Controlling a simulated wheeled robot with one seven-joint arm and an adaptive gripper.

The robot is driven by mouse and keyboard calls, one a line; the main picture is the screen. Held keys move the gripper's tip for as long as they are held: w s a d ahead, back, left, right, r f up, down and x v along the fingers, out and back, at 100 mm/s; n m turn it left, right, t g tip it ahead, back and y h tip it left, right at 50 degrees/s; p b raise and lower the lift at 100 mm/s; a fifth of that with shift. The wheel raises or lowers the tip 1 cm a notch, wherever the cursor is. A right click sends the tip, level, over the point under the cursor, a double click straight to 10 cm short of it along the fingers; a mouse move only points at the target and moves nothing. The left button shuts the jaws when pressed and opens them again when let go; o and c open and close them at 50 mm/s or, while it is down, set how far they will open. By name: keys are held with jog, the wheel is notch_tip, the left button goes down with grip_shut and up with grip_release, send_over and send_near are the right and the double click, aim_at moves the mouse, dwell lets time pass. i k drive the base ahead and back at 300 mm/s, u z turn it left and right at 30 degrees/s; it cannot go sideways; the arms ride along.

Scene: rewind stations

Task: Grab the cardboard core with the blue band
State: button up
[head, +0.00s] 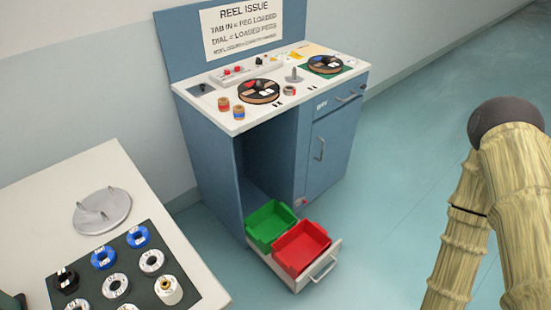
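Two small tan cardboard cores stand near the front left corner of the blue station's white top. The core with the blue band (238,112) is the nearer one, close to the front edge. The other core (223,104), with a reddish band, stands just behind it and to its left. Both look upright, and their fine detail is too small to read. My arm shows at the right of the head view, well apart from the cores. My gripper is outside the view.
The white top (206,101) also holds two dark reels (259,91) (325,64), a grey cone (294,75) and a control box. Below, an open drawer (319,271) with green (268,222) and red (302,248) bins juts out. A left table (68,184) holds several spools. Floor at right is clear.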

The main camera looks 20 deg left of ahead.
aim_at(239, 111)
jog(key=z, duration=1)
jog(key=i, duration=1.15)
jog(key=u, duration=2.4)
